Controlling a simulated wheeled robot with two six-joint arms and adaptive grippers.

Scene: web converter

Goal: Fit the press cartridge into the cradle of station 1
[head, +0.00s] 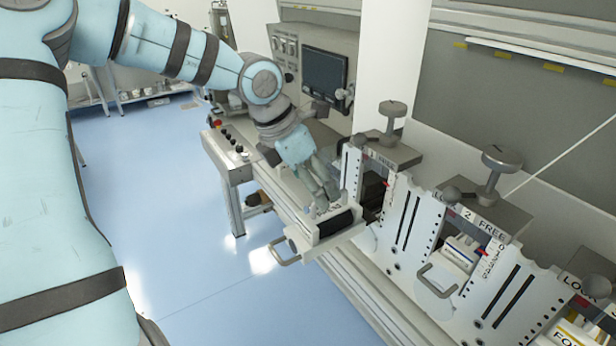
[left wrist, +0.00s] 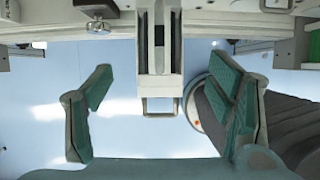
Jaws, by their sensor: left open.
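The press cartridge (head: 322,232), a white box with a dark top and a front handle (head: 284,254), sticks out at the front of station 1 (head: 372,170). How far it sits in the cradle is hidden. My right gripper is not in view.
Station 2 (head: 470,230) stands to the right, holding a unit with a handle (head: 436,284). Knobbed clamps (head: 393,112) rise above the stations. A control box (head: 228,150) and a monitor (head: 326,70) stand behind left. The blue floor (head: 190,220) in front is clear.

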